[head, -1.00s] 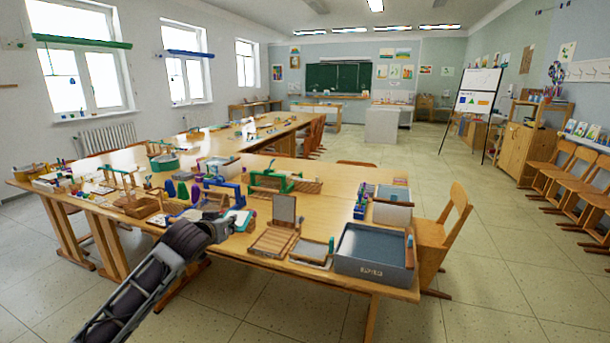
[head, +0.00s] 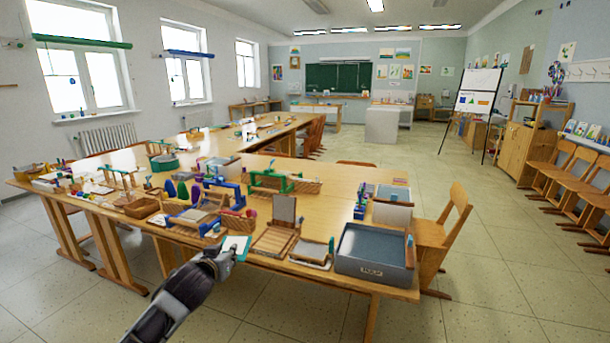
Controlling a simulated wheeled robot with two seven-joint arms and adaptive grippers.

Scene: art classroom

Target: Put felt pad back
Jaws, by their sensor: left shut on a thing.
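The felt pad (head: 238,244), a flat piece with a pale face and a teal edge, is at the tip of my left gripper (head: 226,258), just in front of the table's near edge. My left gripper is shut on it; its fingers are small and partly hidden by the wrist. The pad looks tilted, with its pale face up. I cannot tell how far it is from the table edge. My right gripper is not in the head view.
The wooden table (head: 330,190) is crowded with tools. A wooden slatted press (head: 274,241), a small flat frame (head: 312,252) and a grey labelled tub (head: 374,250) stand along its front edge. A blue clamp frame (head: 193,222) is left of the pad. The floor in front is clear.

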